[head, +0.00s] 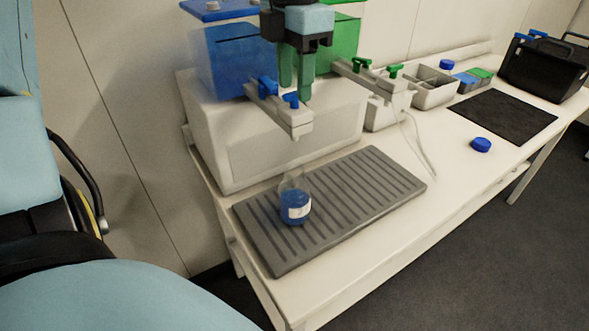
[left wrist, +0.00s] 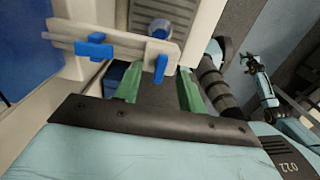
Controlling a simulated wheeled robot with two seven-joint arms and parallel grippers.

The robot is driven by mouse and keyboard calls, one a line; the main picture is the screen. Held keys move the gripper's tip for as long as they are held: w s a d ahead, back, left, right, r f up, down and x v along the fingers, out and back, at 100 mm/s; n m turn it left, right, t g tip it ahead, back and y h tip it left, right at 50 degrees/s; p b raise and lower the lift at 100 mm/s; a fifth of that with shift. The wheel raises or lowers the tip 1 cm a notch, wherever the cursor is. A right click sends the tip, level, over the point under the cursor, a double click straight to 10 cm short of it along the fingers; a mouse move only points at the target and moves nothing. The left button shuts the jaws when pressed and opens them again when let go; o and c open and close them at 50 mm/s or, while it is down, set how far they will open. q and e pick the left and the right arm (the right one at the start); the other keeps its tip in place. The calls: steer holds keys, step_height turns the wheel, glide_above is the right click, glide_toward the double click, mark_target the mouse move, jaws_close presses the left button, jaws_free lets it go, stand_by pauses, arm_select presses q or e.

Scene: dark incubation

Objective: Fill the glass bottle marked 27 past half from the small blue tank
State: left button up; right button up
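A glass bottle (head: 294,200) with blue liquid and a white label stands upright on the grey ribbed tray (head: 365,200); its number is unreadable. It also shows from above in the left wrist view (left wrist: 160,28). The liquid reaches roughly mid-body, partly behind the label. A blue tank (head: 238,62) stands behind; any smaller blue tank is not clear behind my gripper. Two blue tap handles (head: 291,100) (head: 266,86) sit on the rail above the bottle. My left gripper (head: 295,92) is open and empty, pointing down beside the taps. My right gripper (left wrist: 246,58) is small and unclear in the left wrist view.
A green tank (head: 340,42) and green taps (head: 394,71) are to the right. A blue cap (head: 481,145) lies on the white bench near a black mat (head: 502,116). A white bin (head: 433,92) and a black case (head: 545,67) stand farther back.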

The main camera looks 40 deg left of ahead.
arm_select(q)
step_height(320, 180, up, 9)
steer(key=p, duration=0.6)
steer(key=shift+p, duration=0.3)
stand_by(0.4)
